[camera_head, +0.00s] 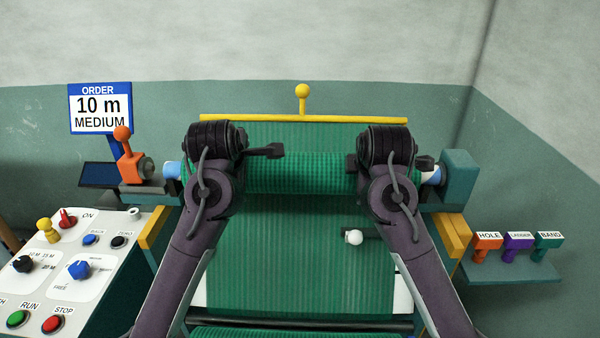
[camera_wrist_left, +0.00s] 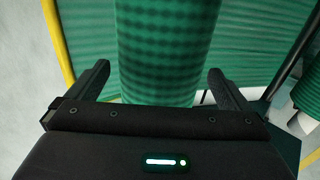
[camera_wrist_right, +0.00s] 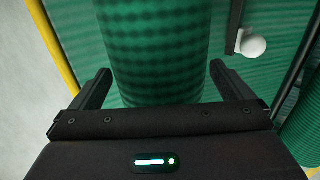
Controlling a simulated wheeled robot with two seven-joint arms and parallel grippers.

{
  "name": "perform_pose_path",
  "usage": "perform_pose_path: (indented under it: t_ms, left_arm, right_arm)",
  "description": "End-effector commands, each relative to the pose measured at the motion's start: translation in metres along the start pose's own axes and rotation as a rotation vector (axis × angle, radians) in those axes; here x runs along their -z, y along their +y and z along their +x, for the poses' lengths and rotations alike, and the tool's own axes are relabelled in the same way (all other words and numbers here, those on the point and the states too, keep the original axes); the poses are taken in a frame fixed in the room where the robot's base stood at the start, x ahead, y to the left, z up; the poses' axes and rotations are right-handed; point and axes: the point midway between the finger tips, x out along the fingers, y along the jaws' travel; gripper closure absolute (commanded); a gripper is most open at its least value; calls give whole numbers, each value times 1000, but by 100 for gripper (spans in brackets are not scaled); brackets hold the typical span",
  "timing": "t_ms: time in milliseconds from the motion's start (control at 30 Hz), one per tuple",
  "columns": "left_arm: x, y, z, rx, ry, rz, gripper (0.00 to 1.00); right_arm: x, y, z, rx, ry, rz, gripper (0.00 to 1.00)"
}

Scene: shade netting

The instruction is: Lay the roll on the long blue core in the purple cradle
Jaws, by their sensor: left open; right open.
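The green roll (camera_head: 300,172) lies level on its blue core in the machine. Blue core ends show left (camera_head: 172,170) and right (camera_head: 431,177) of it. My left gripper (camera_head: 222,152) is over the roll's left part. In the left wrist view its open fingers (camera_wrist_left: 158,72) stand either side of the roll (camera_wrist_left: 160,45). My right gripper (camera_head: 388,160) is over the right part. In the right wrist view its open fingers (camera_wrist_right: 160,75) also straddle the roll (camera_wrist_right: 155,45). Contact cannot be told. I see no purple cradle.
An orange lever block (camera_head: 133,170) stands left of the roll and a teal block (camera_head: 459,180) right. A yellow bar (camera_head: 303,118) runs behind. A white knob (camera_head: 354,237) sits in front, before green netting (camera_head: 290,270). The control panel (camera_head: 70,270) is at left, labelled handles (camera_head: 518,243) at right.

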Motion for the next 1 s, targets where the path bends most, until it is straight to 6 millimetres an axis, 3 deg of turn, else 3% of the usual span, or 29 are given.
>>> perform_pose_path:
  t_ms: [200, 567, 1000]
  left_arm:
    - [0, 0, 22, 0, 0, -1, 0]
    - [0, 0, 26, 0, 0, 0, 0]
    - [0, 0, 26, -1, 0, 0, 58]
  right_arm:
    - [1, 0, 22, 1, 1, 0, 0]
    - [0, 0, 26, 0, 1, 0, 0]
    - [0, 0, 26, 0, 0, -1, 58]
